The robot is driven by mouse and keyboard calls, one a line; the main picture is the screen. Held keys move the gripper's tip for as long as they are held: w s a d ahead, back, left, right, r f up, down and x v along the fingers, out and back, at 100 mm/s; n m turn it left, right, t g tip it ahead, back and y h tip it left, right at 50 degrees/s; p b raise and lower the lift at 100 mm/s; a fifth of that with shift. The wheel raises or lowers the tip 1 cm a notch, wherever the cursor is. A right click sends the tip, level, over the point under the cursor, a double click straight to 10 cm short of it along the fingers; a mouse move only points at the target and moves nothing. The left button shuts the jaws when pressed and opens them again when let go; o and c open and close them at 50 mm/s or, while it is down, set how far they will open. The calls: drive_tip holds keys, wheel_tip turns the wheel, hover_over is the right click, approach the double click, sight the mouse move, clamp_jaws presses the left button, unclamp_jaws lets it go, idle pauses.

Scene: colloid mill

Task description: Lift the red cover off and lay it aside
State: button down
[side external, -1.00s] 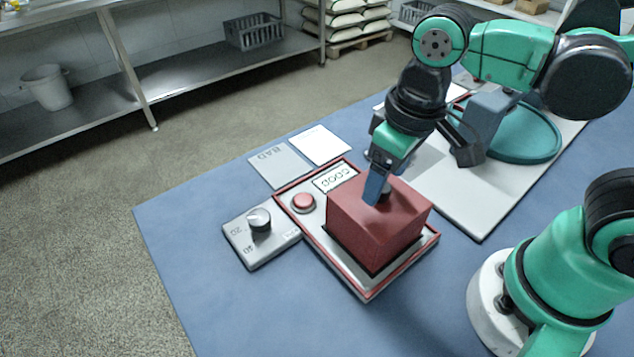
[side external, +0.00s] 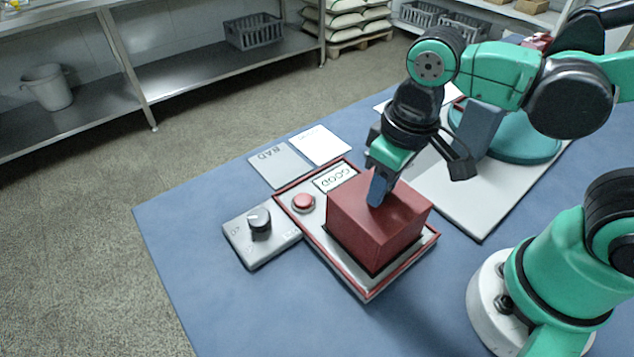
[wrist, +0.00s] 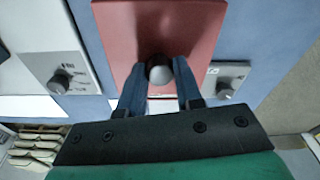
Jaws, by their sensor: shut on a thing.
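The red cover (side external: 375,235) is a box-shaped block with a dark lower edge, standing upright on the red-edged base plate (side external: 361,288) in the side external view. It fills the upper middle of the wrist view (wrist: 190,28). A round grey knob (wrist: 158,71) on its top sits between my fingers. My gripper (side external: 379,194) points down at the top of the cover and is shut on this knob. The fingers hide the knob in the side external view. I cannot make out any gap between the cover and the base plate.
A red button (side external: 303,203) and a GOOD label (side external: 335,178) are beside the cover. A grey dial panel (side external: 250,252), a BAD plate (side external: 280,166) and a white card (side external: 320,145) lie to the left. A teal round dish (side external: 530,152) stands behind. The blue table's front is clear.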

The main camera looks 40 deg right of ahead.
drive_tip(key=shift+r, duration=0.1)
wheel_tip(320, 180, up, 18)
drive_tip(key=a+r, duration=0.1)
drive_tip(key=a, duration=0.9)
drive_tip(key=s+a+f, duration=0.1)
drive_tip(key=s+a, duration=0.1)
drive_tip(key=a, duration=0.5)
wheel_tip(320, 180, down, 20)
drive_tip(key=shift+f, duration=0.1)
idle(0.3)
drive_tip(key=c, duration=0.6)
unclamp_jaws()
